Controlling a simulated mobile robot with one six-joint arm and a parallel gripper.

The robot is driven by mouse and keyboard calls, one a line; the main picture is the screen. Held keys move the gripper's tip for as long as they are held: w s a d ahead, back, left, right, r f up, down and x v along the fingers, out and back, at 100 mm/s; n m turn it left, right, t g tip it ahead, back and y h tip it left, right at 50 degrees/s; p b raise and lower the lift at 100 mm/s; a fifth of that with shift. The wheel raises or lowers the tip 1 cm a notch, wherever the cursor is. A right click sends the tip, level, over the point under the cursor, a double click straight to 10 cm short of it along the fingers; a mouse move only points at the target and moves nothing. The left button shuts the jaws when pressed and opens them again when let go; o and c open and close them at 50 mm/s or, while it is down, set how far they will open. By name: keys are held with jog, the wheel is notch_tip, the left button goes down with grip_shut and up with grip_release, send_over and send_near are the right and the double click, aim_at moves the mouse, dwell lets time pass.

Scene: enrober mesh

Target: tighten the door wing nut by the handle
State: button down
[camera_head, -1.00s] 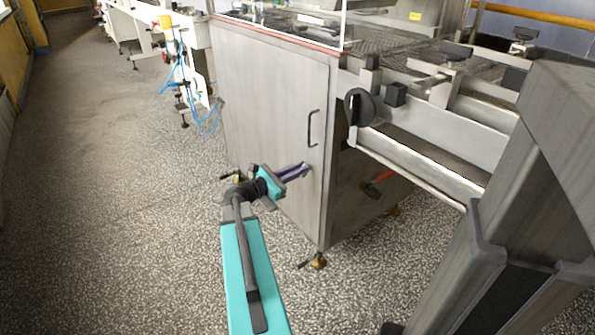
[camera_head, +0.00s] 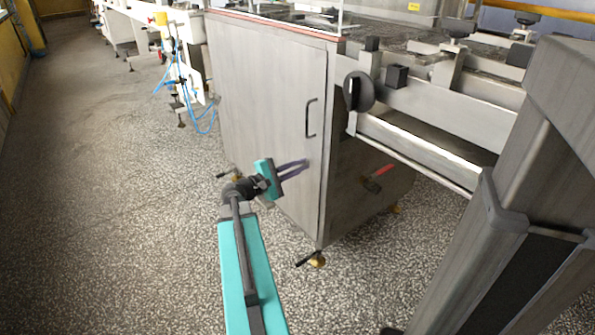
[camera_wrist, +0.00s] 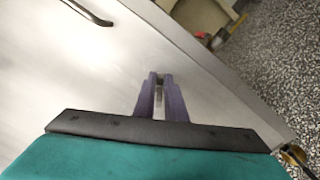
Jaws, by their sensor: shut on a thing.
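The grey cabinet door (camera_head: 262,110) has a dark bar handle (camera_head: 311,118) near its right edge, and the handle also shows at the top left of the wrist view (camera_wrist: 88,12). My gripper (camera_head: 305,163) reaches the door face below the handle, close to the door's right edge. In the wrist view its two purple fingers (camera_wrist: 160,78) are shut on a small grey piece between their tips, which I take as the wing nut (camera_wrist: 159,82). The fingers hide most of it, and the head view does not show it apart from them.
A red-handled item (camera_head: 379,173) is on the cabinet's side. Feet with small levers (camera_head: 316,260) stand under the cabinet. The speckled floor to the left is free.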

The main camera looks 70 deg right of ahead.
jog(key=m+b, duration=0.1)
jog(key=f+m+b, duration=0.1)
jog(key=m, duration=0.1)
jog(key=shift+b, duration=0.35)
jog(key=shift+f+m+b, duration=0.1)
jog(key=shift+m+b, duration=0.7)
jog(key=shift+m, duration=0.5)
jog(key=c, duration=1.8)
grip_release()
jog(key=shift+c, duration=0.2)
jog(key=shift+a, duration=0.15)
jog(key=p+v, duration=0.4)
jog(key=v, duration=0.9)
jog(key=shift+a, duration=0.25)
